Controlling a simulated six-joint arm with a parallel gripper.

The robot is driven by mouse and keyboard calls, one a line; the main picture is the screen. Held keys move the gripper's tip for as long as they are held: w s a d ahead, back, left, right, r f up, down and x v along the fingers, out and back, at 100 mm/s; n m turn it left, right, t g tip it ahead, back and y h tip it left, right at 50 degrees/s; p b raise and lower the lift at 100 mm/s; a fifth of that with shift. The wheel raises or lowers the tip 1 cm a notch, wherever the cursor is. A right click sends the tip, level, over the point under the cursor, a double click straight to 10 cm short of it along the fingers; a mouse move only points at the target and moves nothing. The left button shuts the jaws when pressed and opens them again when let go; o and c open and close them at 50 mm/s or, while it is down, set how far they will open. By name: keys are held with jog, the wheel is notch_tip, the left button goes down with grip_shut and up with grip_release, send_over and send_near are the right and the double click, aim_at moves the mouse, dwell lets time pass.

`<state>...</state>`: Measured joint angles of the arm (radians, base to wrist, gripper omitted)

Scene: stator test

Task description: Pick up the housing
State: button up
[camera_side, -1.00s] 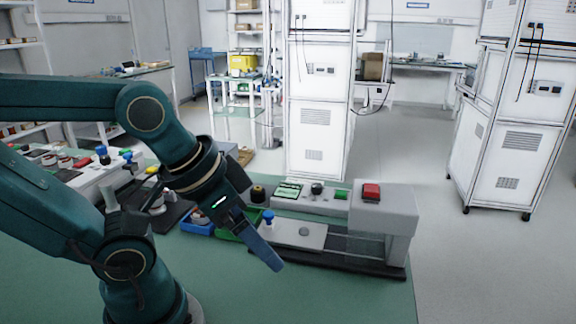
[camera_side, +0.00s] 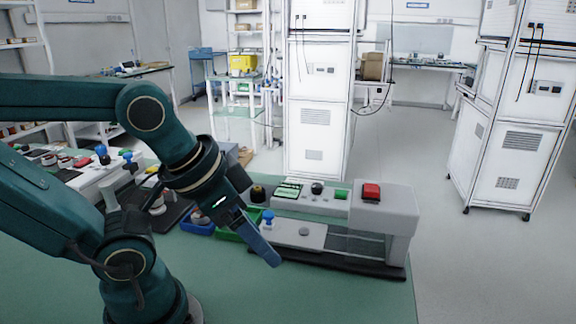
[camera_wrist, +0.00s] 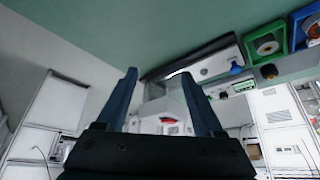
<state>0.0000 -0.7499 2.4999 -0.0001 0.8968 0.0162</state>
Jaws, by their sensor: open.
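My gripper (camera_side: 262,249) hangs in front of the grey test station, with its long blue fingers slanting down to the right. In the wrist view my gripper (camera_wrist: 158,73) has its two fingers spread apart with nothing held between them. A green bin (camera_side: 229,237) stands just behind the gripper, and in the wrist view the green bin (camera_wrist: 250,50) holds a pale ring-shaped part (camera_wrist: 266,45). A blue bin (camera_side: 197,229) stands beside it. I cannot tell for sure which part is the housing.
The grey test station (camera_side: 388,205) carries a red button (camera_side: 371,191) and stands on a dark base. A blue-knobbed part (camera_side: 268,217) is at its left end. The green table (camera_side: 330,298) is clear in front. More equipment stands at the far left.

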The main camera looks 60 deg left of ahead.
jog(key=w+a+r+t+y, duration=0.1)
jog(key=w+a+r, duration=0.2)
jog(key=w, duration=0.4)
jog(key=w+a+r+t, duration=0.1)
jog(key=w+a+r, duration=0.2)
jog(key=w, duration=0.3)
jog(key=n+g+y, duration=0.2)
jog(key=n+g, duration=0.1)
jog(key=n, duration=0.3)
send_over(257, 188)
jog(key=w+d, duration=0.2)
jog(key=d, duration=0.2)
notch_tip(257, 188, down, 12)
jog(key=shift+n+g+h, duration=0.3)
jog(key=shift+n+g, duration=0.2)
jog(key=s+a+f, duration=0.2)
jog(key=f, duration=0.1)
jog(key=s+a+f, duration=0.1)
jog(key=shift+s+f, duration=0.1)
jog(key=shift+f, duration=0.1)
jog(key=shift+x, duration=2.45)
jog(key=shift+a, duration=0.1)
